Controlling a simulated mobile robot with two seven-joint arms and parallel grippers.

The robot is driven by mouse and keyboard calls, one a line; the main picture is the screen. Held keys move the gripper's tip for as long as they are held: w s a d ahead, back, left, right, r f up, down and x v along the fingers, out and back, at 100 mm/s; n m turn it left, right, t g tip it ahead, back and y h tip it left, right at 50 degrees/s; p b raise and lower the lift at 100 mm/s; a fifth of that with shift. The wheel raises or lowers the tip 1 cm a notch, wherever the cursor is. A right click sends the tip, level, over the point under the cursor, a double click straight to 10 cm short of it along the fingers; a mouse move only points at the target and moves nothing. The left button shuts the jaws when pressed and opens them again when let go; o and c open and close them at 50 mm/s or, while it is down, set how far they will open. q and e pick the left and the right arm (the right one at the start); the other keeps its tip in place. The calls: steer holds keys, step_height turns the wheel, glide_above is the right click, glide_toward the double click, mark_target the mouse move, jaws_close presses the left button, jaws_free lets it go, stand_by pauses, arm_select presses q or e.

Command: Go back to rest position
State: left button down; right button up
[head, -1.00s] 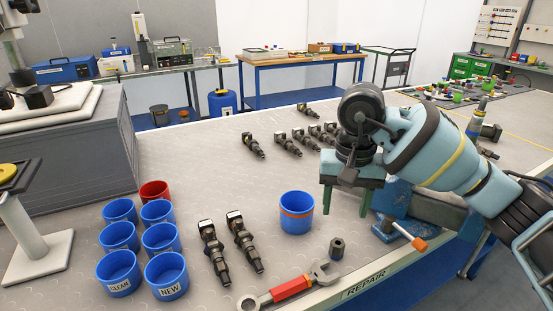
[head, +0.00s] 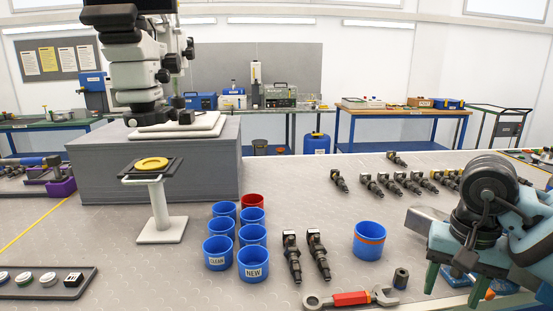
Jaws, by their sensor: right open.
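My right gripper (head: 457,284) is at the right edge of the head view, with its green fingers pointing down and apart. It is open, and I see nothing between the fingers. It hangs over the front right of the bench, to the right of a small dark metal nut-like part (head: 401,279) and the blue cup with an orange band (head: 369,241). My right arm partly hides a vise (head: 462,276) behind and below it. My left gripper is not in view.
Blue cups (head: 253,265) and a red cup (head: 252,201) stand mid-bench. Two injectors (head: 318,255) and a red-handled wrench (head: 350,299) lie in front; several injectors (head: 385,183) lie further back. A microscope (head: 135,60) stands on a grey block (head: 100,170) at left.

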steer(key=s+a+f+m+t+y+p, duration=0.15)
steer(key=s+a+m+y, duration=0.35)
steer(key=a+m+y, duration=0.7)
steer(key=s+a+f+m+y+p, duration=0.25)
steer(key=s+a+m+y, duration=0.25)
steer(key=a+m+y, duration=0.6)
steer(key=d+f+m+t+h, duration=0.4)
steer(key=f+m+t+h, duration=0.35)
steer(key=m, duration=0.65)
steer(key=d+f+m+t+h, duration=0.3)
steer(key=f+m+t+h, duration=0.45)
steer(key=m, duration=0.55)
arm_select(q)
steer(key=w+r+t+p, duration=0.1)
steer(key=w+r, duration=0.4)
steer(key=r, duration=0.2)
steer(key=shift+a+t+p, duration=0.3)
arm_select(e)
steer(key=s+d+f+m+g+h, duration=0.3)
steer(key=s+f+m, duration=0.4)
steer(key=s, duration=0.3)
steer(key=s+d+f+m+g+h, duration=0.3)
steer(key=s+f+m+g, duration=0.1)
steer(key=s+f+m, duration=0.3)
steer(key=s+f, duration=0.2)
steer(key=s, duration=0.1)
steer(key=shift+d+g, duration=0.25)
steer(key=shift+g, duration=0.1)
